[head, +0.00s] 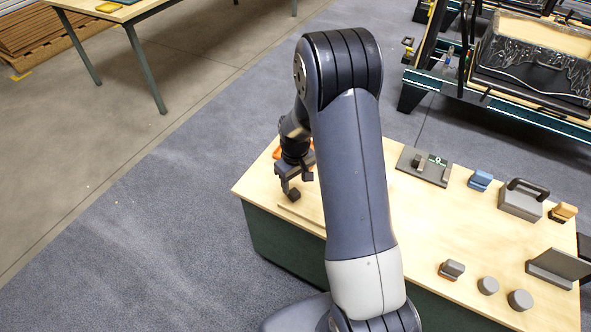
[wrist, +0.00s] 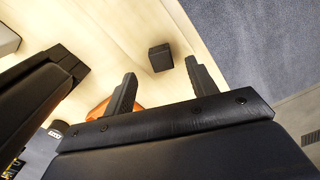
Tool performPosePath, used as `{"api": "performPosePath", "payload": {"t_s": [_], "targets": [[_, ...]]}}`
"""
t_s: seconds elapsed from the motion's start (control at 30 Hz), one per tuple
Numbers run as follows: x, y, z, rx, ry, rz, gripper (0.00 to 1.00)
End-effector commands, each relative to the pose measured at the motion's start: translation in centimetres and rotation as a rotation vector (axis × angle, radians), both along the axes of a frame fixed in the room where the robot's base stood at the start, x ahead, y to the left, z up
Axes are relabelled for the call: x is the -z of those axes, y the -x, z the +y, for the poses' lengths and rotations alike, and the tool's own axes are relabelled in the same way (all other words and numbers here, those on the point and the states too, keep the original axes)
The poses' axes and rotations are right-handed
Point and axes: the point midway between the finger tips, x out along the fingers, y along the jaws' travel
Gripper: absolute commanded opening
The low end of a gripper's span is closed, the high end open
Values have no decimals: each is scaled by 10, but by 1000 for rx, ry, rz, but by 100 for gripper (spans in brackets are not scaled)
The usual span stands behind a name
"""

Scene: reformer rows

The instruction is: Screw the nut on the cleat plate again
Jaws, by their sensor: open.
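The dark cleat plate (head: 424,167) lies on the wooden table, right of my arm in the head view. My gripper (head: 295,182) is open over the table's left end, well left of the plate. A small dark block (head: 293,196) is close by its fingers. In the wrist view this dark block (wrist: 159,57) shows beyond the gap between my fingertips (wrist: 160,71), with nothing visible between them. I cannot tell whether it is the nut.
An orange object (head: 278,153) is beside my gripper, partly hidden. Right of the plate are a blue block (head: 480,180), a grey handled case (head: 521,199) and an orange-brown block (head: 563,212). Grey blocks and cylinders (head: 488,286) stand near the front. My arm hides the table's middle.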

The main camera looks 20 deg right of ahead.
Motion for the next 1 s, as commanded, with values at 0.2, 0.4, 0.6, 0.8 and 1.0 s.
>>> {"api": "performPosePath", "payload": {"t_s": [0.2,0.4,0.6,0.8,1.0], "targets": [[35,0,0,0,0,2,55],[50,0,0,1,0,0,55],[52,0,0,1,1,-1,55],[52,0,0,1,1,-1,48],[52,0,0,1,0,-1,32]]}}
